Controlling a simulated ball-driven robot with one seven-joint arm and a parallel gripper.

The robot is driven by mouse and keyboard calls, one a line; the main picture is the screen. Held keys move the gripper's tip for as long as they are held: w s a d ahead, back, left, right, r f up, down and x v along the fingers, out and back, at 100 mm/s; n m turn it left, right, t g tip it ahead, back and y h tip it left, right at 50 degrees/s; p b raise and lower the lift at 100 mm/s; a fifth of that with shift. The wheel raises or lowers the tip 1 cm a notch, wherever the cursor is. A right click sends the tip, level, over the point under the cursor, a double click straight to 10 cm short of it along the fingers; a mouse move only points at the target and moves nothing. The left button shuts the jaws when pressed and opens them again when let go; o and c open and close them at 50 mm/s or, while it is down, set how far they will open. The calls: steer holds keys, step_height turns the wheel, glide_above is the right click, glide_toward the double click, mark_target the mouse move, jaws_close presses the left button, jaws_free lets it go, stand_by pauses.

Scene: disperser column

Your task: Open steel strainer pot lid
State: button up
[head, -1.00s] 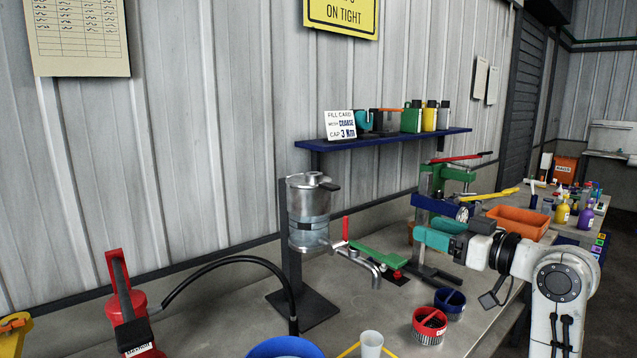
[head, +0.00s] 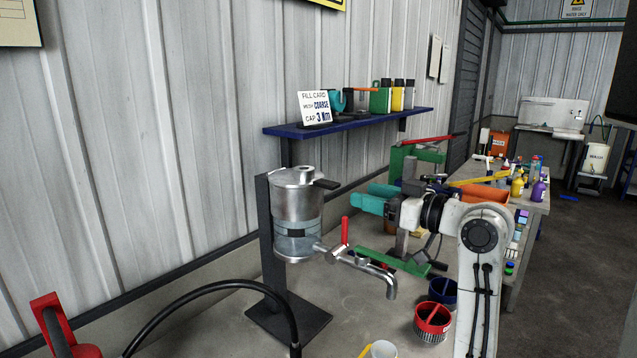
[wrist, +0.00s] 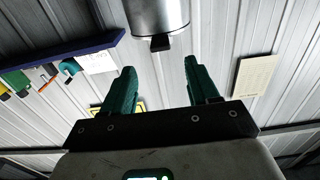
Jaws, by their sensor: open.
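The steel strainer pot (head: 298,205) is mounted on a dark stand above the bench. Its round steel lid (head: 297,177) is closed on top, with a dark handle tab (head: 326,184) sticking out to the right. A tap with a red lever (head: 345,231) leads off its lower right. My gripper (head: 364,200) is to the right of the pot, below lid height, with teal fingers pointing left and apart from it. In the wrist view my gripper (wrist: 160,80) is open and empty, with the pot (wrist: 157,18) and its dark tab (wrist: 160,43) beyond the fingertips.
A blue wall shelf (head: 350,122) with a fill card and bottles runs behind the pot. A green press (head: 415,160) stands behind my arm. Red (head: 432,322) and blue (head: 443,291) baskets sit on the bench below. A black hose (head: 200,285) arches at front left.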

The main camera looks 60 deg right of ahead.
mark_target(337, 186)
steer(key=p+x, duration=0.2)
steer(key=x, duration=0.7)
steer(key=shift+a+r, duration=0.1)
steer(key=shift+r, duration=0.05)
steer(key=shift+w+p, duration=0.4)
steer(key=shift+w, duration=0.45)
jaws_close()
